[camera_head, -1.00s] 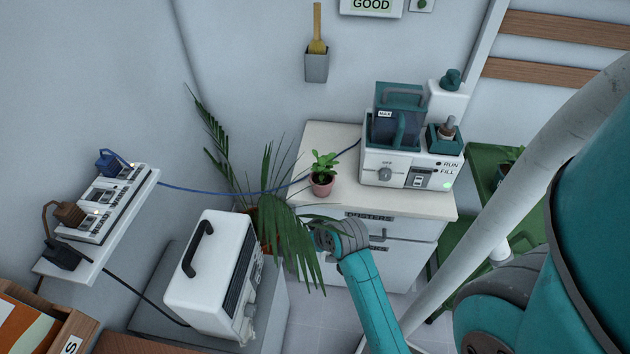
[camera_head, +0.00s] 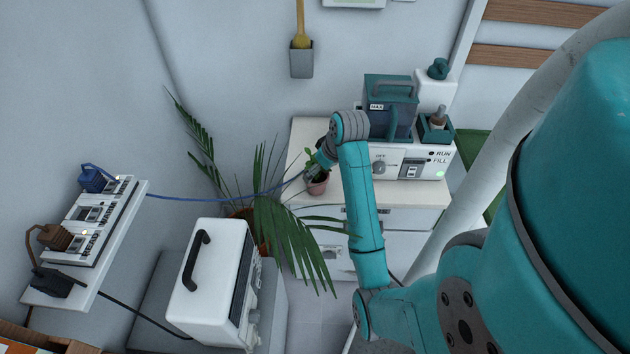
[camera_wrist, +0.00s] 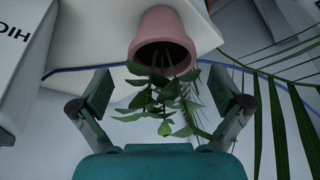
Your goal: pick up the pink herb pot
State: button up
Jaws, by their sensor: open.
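The pink herb pot (camera_head: 317,184) stands on the white cabinet top near its front left corner. My arm's end partly hides its green plant in the head view. In the wrist view the pink pot (camera_wrist: 163,38) shows at the top middle, with its leaves (camera_wrist: 165,100) hanging into the space between my fingers. My gripper (camera_wrist: 168,92) is open, one finger on each side of the leaves. The pot's body lies beyond the fingertips, and I see no finger touching it.
A white machine with a teal tank (camera_head: 390,105) stands right of the pot on the cabinet (camera_head: 400,190). Palm fronds (camera_head: 290,225) spread at the cabinet's left front. A blue cable (camera_head: 215,196) runs behind the pot. A white appliance (camera_head: 215,275) stands at lower left.

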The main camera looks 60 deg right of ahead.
aim_at(314, 180)
jog(key=shift+x, duration=3.7)
jog(key=shift+w+r, duration=0.1)
jog(key=c, duration=1.2)
